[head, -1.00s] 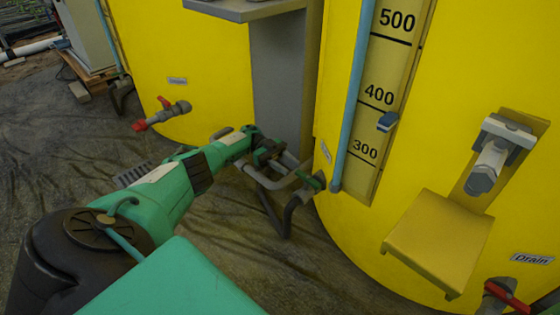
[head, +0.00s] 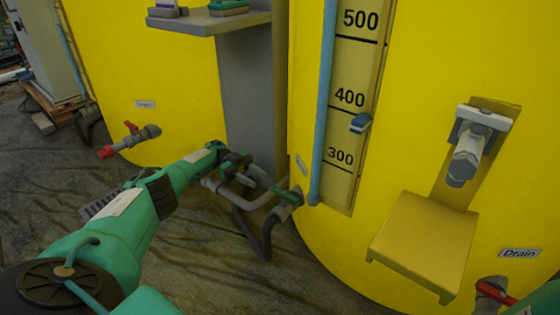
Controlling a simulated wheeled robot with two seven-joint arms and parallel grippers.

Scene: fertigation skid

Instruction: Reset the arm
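My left arm, green and black, reaches in from the lower left. My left gripper (head: 238,168) is at its far end, low in front of the grey post between the yellow tanks. Grey pipes and hoses (head: 248,183) lie around and behind it, so its fingers are hard to make out and I cannot tell if it is open or shut. I see nothing clearly held. A green piece at the bottom right corner looks like part of my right arm; my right gripper is not in view.
The near yellow tank (head: 400,150) has a level scale, a blue marker (head: 360,123), a yellow step bracket (head: 425,245) and a red-handled drain valve (head: 495,291). The left tank (head: 150,75) has a red-handled valve (head: 130,140). A grey shelf (head: 205,22) holds small items.

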